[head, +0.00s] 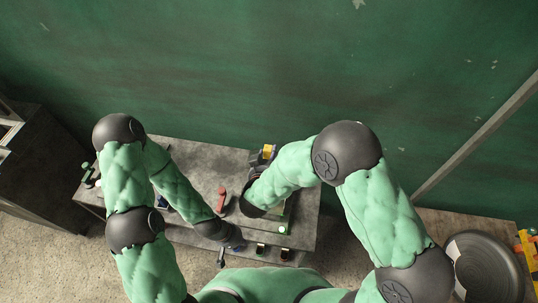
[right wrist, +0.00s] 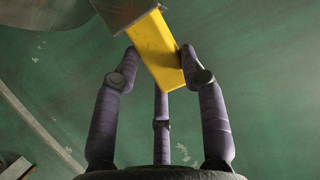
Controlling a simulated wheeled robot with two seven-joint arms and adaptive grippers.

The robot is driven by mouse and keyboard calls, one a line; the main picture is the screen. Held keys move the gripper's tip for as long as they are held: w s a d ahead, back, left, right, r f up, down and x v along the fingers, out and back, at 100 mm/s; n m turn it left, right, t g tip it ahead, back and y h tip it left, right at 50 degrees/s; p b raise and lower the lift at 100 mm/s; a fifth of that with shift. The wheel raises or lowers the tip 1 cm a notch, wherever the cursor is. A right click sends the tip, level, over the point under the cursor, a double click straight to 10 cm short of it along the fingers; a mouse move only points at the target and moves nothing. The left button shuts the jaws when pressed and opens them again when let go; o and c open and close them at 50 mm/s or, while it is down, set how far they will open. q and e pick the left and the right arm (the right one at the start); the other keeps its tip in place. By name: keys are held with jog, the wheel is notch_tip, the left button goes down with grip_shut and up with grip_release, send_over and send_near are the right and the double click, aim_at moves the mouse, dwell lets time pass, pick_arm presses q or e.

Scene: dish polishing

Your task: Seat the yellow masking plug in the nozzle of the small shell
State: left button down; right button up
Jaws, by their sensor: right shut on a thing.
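In the right wrist view my right gripper (right wrist: 160,66) is shut on the yellow masking plug (right wrist: 158,48), a long squared yellow piece held at a tilt between the fingertips. Its upper end meets or passes behind a grey metal piece (right wrist: 122,10); I cannot tell whether this is the nozzle of the small shell, or whether the plug is inside it. In the head view my forearm hides most of the right gripper. A small yellow patch (head: 268,152) with dark parts shows beyond it. My left gripper (head: 234,240) is low over the table's front; its fingers are unclear.
The grey table (head: 190,152) carries a red-handled tool (head: 221,198), a green piece (head: 284,226) and small dark items along its front edge. A dark cabinet stands at left, a round grey drum (head: 483,268) at right. The green wall rises behind.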

jog(key=shift+f+b, duration=0.35)
jog(key=shift+f, duration=0.15)
jog(key=o, duration=1.2)
jog(key=shift+s, duration=0.1)
jog(key=shift+s+a+r, duration=0.1)
jog(key=shift+s+r, duration=0.1)
jog(key=v, duration=1.1)
jog(key=shift+s, duration=0.15)
